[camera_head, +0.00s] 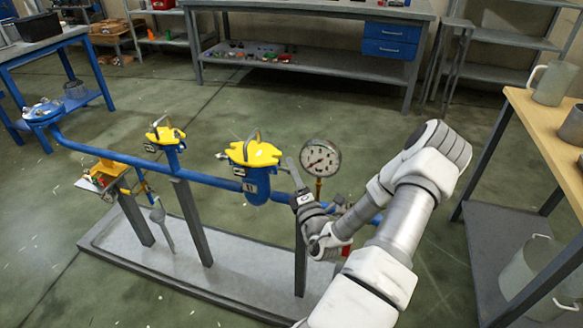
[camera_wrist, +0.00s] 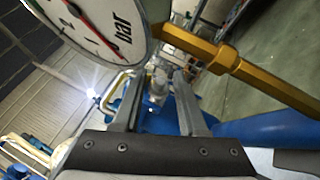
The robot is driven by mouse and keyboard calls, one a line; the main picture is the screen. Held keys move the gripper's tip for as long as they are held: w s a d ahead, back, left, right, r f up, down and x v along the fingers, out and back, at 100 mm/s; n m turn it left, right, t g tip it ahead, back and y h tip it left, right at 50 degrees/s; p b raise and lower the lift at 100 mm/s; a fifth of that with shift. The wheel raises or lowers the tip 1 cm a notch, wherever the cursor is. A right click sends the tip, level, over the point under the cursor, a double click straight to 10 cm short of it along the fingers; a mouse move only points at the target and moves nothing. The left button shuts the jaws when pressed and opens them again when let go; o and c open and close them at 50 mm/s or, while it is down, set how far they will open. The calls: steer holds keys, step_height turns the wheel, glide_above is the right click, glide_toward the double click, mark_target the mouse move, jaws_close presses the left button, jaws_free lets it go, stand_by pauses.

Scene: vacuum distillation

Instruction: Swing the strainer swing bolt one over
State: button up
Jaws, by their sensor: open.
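The strainer (camera_head: 256,188) is a blue pot in the blue pipe line, with a yellow lid (camera_head: 253,153) and a grey handle on top. Its swing bolts are too small to tell apart in the head view. My gripper (camera_head: 292,172) is just right of the strainer, between it and the pressure gauge (camera_head: 320,158), and appears apart from the lid. In the wrist view my gripper (camera_wrist: 158,85) has its two fingers spread with nothing clearly held between them. Small grey and blue parts show beyond the fingertips, but I cannot tell which is the swing bolt.
The gauge dial (camera_wrist: 95,22) and its brass stem (camera_wrist: 235,65) are very close to my gripper. The blue pipe (camera_wrist: 265,130) runs beside the right finger. A smaller yellow-topped fitting (camera_head: 166,135) stands farther left. A wooden-topped bench (camera_head: 545,125) is at the right.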

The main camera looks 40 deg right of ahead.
steer(key=shift+w, duration=0.1)
jaws_close()
steer(key=shift+r, duration=0.1)
steer(key=r+n+p, duration=0.1)
steer(key=p, duration=0.2)
steer(key=shift+y, duration=0.3)
steer(key=p, duration=0.2)
steer(key=n+g+p, duration=0.1)
steer(key=p, duration=0.1)
steer(key=shift+w+r+n+y, duration=0.15)
steer(key=shift+r+n+y, duration=0.15)
steer(key=shift+y, duration=0.1)
steer(key=shift+g+p, duration=0.3)
steer(key=shift+f, duration=0.15)
